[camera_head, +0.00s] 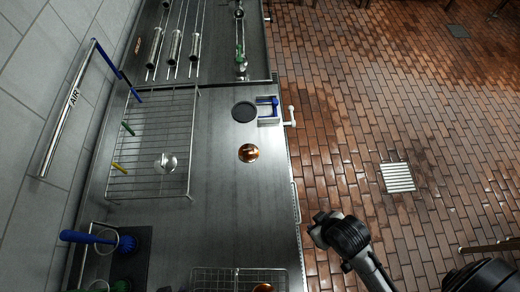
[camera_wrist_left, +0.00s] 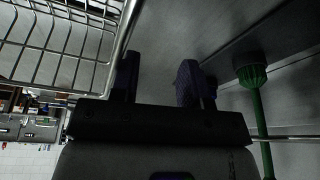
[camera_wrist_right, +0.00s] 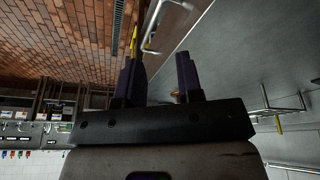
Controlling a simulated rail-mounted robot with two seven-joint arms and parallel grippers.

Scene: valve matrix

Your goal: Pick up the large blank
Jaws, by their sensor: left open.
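The head view shows three round pieces that could be blanks, and I cannot tell for sure which is the large one. A silver disc (camera_head: 165,162) lies on the wire rack, a dark grey disc (camera_head: 244,111) lies flat on the steel bench, and a copper-coloured round piece (camera_head: 249,152) sits just below it. My left gripper (camera_wrist_left: 158,72) is open and empty, close to a wire basket and a green brush. My right gripper (camera_wrist_right: 158,68) is open, with its fingers apart near the bench edge. Neither gripper's jaws show clearly in the head view.
The wire rack (camera_head: 128,143) stands at the bench's left. A blue brush (camera_head: 90,238) is at the lower left and a wire basket (camera_head: 212,281) at the bottom. A white fixture with a blue part (camera_head: 268,110) sits at the right edge. The lower middle bench is clear.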

